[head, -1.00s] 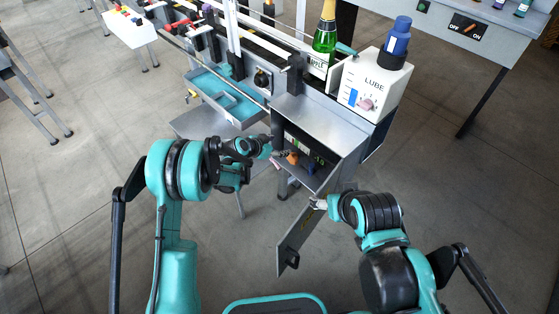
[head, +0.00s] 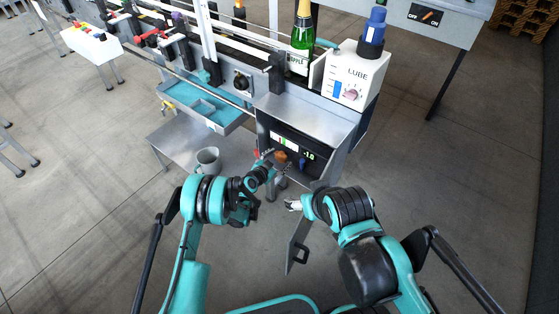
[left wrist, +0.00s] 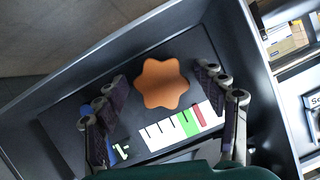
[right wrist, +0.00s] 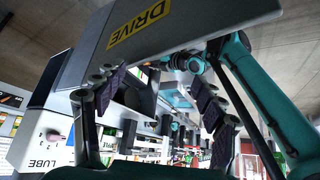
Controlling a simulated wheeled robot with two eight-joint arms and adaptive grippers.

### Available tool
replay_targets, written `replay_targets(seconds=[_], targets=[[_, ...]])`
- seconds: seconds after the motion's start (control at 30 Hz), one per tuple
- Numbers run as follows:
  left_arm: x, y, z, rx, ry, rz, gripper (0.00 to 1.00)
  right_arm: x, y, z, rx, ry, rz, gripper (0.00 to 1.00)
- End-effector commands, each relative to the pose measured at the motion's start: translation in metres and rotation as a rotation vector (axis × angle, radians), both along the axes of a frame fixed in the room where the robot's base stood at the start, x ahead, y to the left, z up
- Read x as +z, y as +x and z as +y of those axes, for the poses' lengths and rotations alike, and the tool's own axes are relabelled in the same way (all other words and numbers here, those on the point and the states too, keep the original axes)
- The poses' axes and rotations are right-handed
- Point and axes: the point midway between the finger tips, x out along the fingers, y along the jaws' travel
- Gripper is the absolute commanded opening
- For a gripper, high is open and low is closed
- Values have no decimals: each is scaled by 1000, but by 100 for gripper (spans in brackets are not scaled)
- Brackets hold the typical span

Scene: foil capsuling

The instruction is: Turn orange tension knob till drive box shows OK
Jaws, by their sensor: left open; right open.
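The orange tension knob (left wrist: 162,84) is star-shaped and sits on the dark panel inside the open drive box (head: 318,120). It also shows in the head view (head: 281,156). My left gripper (left wrist: 162,80) is open, its fingers on either side of the knob with visible gaps. A white scale (left wrist: 172,130) with green and red bands lies beside the knob; I cannot make out a pointer. Small lit green digits (head: 309,156) show in the box, too small to read surely; no OK is legible. My right gripper (head: 293,205) is open and empty near the box's door (head: 299,242).
A grey mug (head: 208,160) stands on a low shelf to the left. A green bottle (head: 302,40) and a LUBE unit (head: 350,75) stand above the box. Open floor lies to the right.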

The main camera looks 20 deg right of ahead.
Motion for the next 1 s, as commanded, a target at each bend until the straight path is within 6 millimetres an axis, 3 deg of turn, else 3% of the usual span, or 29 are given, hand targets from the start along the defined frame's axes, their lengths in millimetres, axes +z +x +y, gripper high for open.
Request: replay_targets(seconds=[0.37, 0.5, 0.57, 1.0], targets=[[-2, 5, -5, 0, -1, 1, 68, -2, 0, 0, 0, 0, 0, 70], [-2, 5, -5, 0, -1, 1, 31, -2, 0, 0, 0, 0, 0, 70], [-2, 5, -5, 0, -1, 1, 20, -2, 0, 0, 0, 0, 0, 70], [-2, 6, -5, 1, -52, 66, 20, -2, 0, 0, 0, 0, 0, 70]])
